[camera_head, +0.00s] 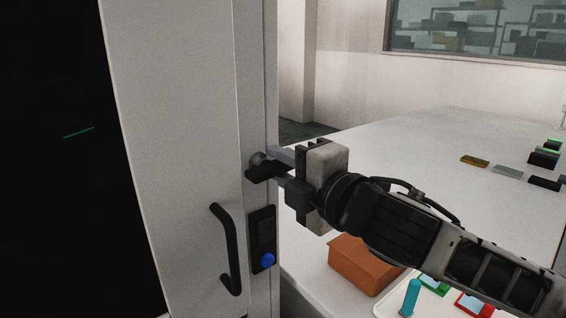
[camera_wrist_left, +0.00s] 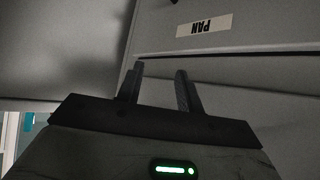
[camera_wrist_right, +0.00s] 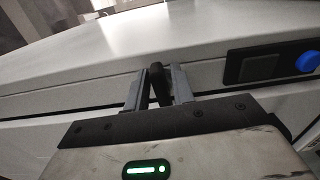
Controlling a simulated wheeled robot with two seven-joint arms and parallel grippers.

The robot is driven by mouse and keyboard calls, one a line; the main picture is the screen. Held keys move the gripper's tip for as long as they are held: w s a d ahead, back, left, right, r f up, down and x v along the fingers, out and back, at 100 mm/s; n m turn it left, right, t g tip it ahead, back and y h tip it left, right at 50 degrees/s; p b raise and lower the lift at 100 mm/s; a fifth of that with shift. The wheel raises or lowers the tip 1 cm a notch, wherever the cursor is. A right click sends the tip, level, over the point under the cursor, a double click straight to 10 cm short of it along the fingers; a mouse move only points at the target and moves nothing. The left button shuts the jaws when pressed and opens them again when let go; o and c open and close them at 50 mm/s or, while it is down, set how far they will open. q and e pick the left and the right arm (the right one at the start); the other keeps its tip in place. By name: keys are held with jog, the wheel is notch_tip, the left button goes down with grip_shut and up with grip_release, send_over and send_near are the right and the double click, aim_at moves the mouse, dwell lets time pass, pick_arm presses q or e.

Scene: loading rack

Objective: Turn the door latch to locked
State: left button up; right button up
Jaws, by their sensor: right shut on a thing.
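The door latch (camera_head: 262,170) is a dark lever on a round grey pivot at the edge of the light grey door (camera_head: 180,120). In the head view the lever lies about level. My right gripper (camera_head: 275,165) reaches it from the right and is shut on it; in the right wrist view the dark lever (camera_wrist_right: 156,82) stands between the two fingers (camera_wrist_right: 155,90). The gripper hides part of the latch.
A black door handle (camera_head: 228,248) and a dark switch plate with a blue button (camera_head: 267,260) lie below the latch. A white table (camera_head: 420,150) to the right bears a brown box (camera_head: 362,264), a tray with small coloured items, and several small blocks at the far right.

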jog(key=shift+s+a+f, duration=0.1)
jog(key=shift+a+f, duration=0.05)
jog(key=shift+f, duration=0.05)
dwell(0.3)
jog(key=o, duration=0.7)
jog(key=shift+r, duration=0.1)
